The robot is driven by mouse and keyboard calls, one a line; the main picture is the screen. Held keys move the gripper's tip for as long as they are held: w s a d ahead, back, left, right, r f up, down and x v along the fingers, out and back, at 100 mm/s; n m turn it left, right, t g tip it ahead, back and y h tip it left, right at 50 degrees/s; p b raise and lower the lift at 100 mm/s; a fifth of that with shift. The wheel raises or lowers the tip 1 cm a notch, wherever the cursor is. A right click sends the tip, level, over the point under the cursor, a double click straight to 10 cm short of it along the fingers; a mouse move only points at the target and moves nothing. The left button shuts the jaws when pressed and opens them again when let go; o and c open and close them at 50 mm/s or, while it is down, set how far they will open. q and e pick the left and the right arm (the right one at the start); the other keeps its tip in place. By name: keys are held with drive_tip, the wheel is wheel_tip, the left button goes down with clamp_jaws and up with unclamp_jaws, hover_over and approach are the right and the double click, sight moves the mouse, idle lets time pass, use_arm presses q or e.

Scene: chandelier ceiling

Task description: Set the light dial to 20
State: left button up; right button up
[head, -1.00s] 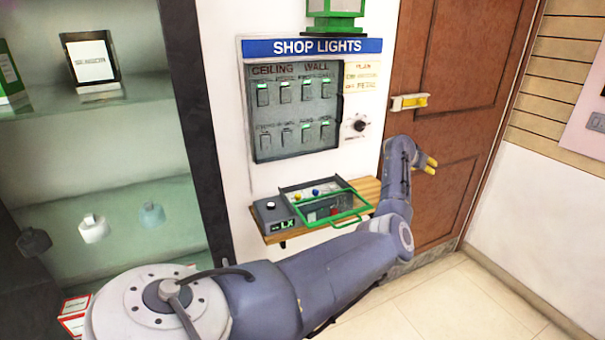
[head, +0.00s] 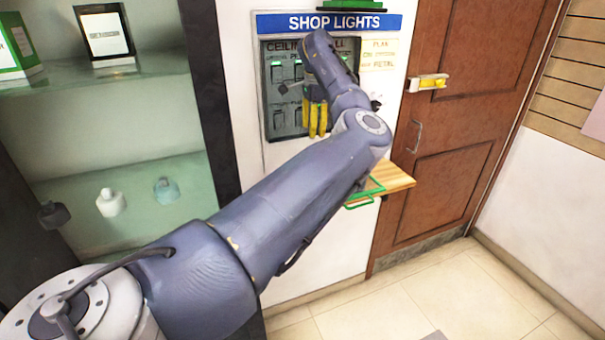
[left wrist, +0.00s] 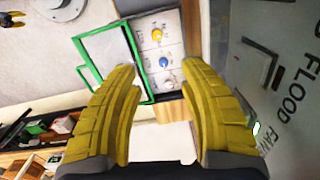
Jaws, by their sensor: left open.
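The light dial (head: 376,104) is a small dark knob on the white panel right of the switches in the head view, mostly hidden behind my left arm. Its setting cannot be read. My left gripper (head: 316,120) is in front of the grey switch board (head: 283,122), left of the dial, with its yellow fingers pointing down. In the left wrist view the left gripper (left wrist: 166,85) is open, with nothing between its fingers. My right gripper is not clearly seen.
The SHOP LIGHTS sign (head: 330,23) tops the panel. A wooden shelf (head: 394,178) juts out below, largely covered by my arm. Glass shelves (head: 130,195) with bottles stand left. Open floor lies lower right.

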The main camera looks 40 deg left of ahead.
use_arm(q)
drive_tip(key=f, duration=1.6)
drive_tip(key=shift+s+f, duration=0.25)
drive_tip(key=shift+s, duration=0.15)
drive_tip(key=shift+c, duration=0.4)
clamp_jaws()
